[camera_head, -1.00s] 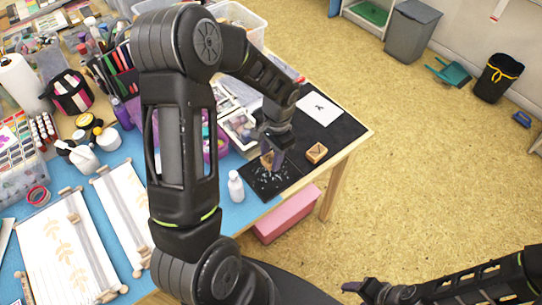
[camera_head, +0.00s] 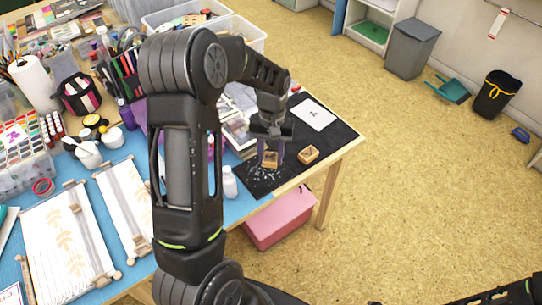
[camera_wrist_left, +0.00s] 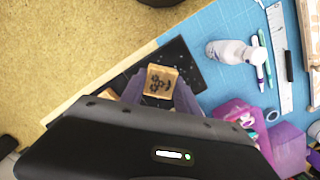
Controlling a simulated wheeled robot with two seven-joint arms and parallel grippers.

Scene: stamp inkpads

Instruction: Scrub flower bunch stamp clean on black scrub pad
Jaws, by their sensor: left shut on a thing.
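The flower bunch stamp (camera_head: 270,160) is a small wooden block with a dark flower design on its top. My left gripper (camera_head: 271,152) is shut on it, with a finger on either side. The stamp also shows between the fingers in the left wrist view (camera_wrist_left: 161,80). The black scrub pad (camera_head: 256,186) with pale specks lies under the stamp at the table corner. I cannot tell whether the stamp touches the pad. The pad's edge shows beyond the stamp in the wrist view (camera_wrist_left: 177,52). My right gripper is out of view; only part of its arm shows.
A second wooden stamp (camera_head: 308,154) stands on the black mat (camera_head: 345,132), near a white card (camera_head: 313,114). A white bottle (camera_head: 229,183) stands left of the pad. Trays and supplies crowd the back left. A pink box (camera_head: 280,218) is below the table edge.

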